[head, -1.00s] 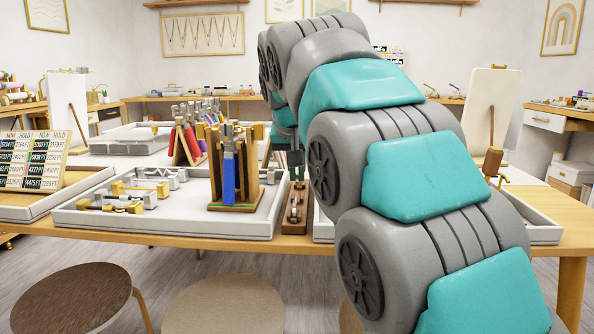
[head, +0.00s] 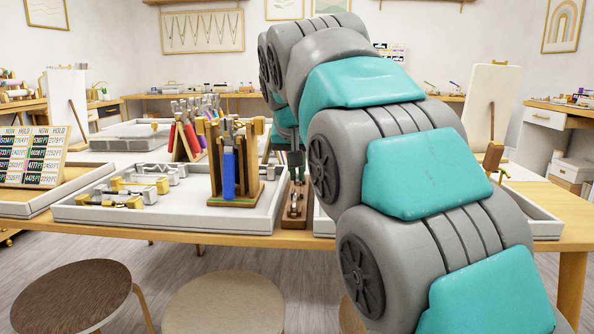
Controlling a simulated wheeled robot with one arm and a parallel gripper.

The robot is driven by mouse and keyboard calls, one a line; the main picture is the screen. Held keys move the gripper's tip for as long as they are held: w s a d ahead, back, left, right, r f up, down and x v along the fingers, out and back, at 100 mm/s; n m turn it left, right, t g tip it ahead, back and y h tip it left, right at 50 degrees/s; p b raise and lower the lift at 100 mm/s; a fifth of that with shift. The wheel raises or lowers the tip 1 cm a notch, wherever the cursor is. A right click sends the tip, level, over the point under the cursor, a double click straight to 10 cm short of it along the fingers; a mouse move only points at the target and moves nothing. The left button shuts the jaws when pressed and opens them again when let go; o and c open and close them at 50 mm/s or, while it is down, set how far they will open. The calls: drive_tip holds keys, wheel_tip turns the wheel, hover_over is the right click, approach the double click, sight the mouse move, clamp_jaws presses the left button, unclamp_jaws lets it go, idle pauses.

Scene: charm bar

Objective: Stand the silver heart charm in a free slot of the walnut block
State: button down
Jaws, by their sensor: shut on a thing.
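The walnut block (head: 288,221) is a narrow dark-brown strip on the table, between two pale trays. Small pale and silvery spots show along its top, but its slots are too small to tell apart. My gripper (head: 295,168) is small and dark in the head view, pointing down just above the far part of the block. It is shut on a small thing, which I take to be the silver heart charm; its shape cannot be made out. My large grey and teal arm hides the area right of the block. I cannot tell whether the held thing touches the block.
A pale tray (head: 100,217) left of the block holds several silver and gold pieces. A wooden stand (head: 236,203) with a blue strip rises in it, close to the block. A price board (head: 32,157) stands far left. Stools (head: 72,297) are in front of the table.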

drive_tip(key=shift+f+b, duration=0.4)
drive_tip(key=shift+f, duration=0.5)
idle(2.0)
drive_tip(key=c, duration=0.9)
unclamp_jaws()
drive_tip(key=shift+r, duration=0.15)
drive_tip(key=shift+p+v, duration=1.05)
drive_tip(key=shift+v, duration=1.85)
drive_tip(key=shift+s, duration=0.1)
